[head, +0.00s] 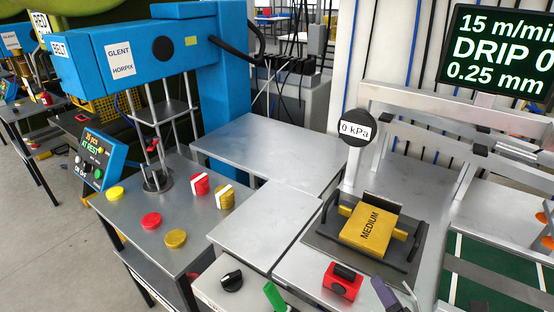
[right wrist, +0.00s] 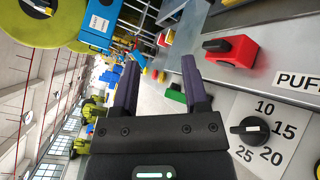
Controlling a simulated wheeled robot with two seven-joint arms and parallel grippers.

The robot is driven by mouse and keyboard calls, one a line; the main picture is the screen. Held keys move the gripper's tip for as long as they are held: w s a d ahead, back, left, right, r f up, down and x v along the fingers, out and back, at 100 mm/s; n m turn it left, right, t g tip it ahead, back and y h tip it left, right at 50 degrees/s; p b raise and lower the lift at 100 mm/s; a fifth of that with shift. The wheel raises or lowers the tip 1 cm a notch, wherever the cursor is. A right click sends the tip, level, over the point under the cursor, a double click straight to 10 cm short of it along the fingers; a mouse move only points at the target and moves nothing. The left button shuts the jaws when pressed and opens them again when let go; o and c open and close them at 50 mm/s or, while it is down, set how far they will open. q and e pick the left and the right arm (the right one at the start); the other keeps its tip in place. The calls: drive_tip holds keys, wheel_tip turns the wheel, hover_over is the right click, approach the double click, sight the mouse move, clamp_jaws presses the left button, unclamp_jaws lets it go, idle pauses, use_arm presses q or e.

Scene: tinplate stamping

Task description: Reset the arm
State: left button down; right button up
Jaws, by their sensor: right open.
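My right gripper (head: 396,292) shows at the bottom edge of the head view, right of the red block with a black handle (head: 343,281). In the right wrist view its two dark purple fingers (right wrist: 162,62) stand wide apart with nothing between them. The red block (right wrist: 230,50) lies beyond the right finger there, apart from it. A green piece (right wrist: 176,96) shows partly behind that finger. My left gripper is not in view.
A black dial knob (right wrist: 249,129) on a numbered panel is close to the gripper's right. A yellow block marked MEDIUM (head: 370,229) sits in a dark holder. A blue press (head: 160,55) stands at left. The grey plate (head: 270,150) at the middle is clear.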

drive_tip(key=s+d+f+m+g+h, duration=0.2)
drive_tip(key=f+m+g+h, duration=0.15)
drive_tip(key=m, duration=0.55)
drive_tip(key=s+d+f+m+g+h, duration=0.1)
drive_tip(key=s+f+m+g+h, duration=0.2)
drive_tip(key=m, duration=0.6)
drive_tip(key=s+a+f+m+g+y, duration=0.3)
drive_tip(key=s+a+m+g, duration=0.4)
drive_tip(key=s, duration=0.4)
wheel_tip(320, 180, down, 22)
drive_tip(key=s+d+g+b, duration=0.1)
drive_tip(key=s+g+b, duration=0.1)
drive_tip(key=s+b, duration=0.1)
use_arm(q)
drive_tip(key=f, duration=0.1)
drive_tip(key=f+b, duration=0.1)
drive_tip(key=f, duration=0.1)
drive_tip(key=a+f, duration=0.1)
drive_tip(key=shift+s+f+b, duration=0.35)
use_arm(e)
drive_tip(key=s+d+f+g, duration=0.1)
drive_tip(key=s+d+f, duration=0.2)
drive_tip(key=s+f, duration=0.8)
drive_tip(key=shift+s+f+h, duration=0.15)
drive_tip(key=shift+s+h, duration=0.2)
drive_tip(key=shift+s, duration=0.35)
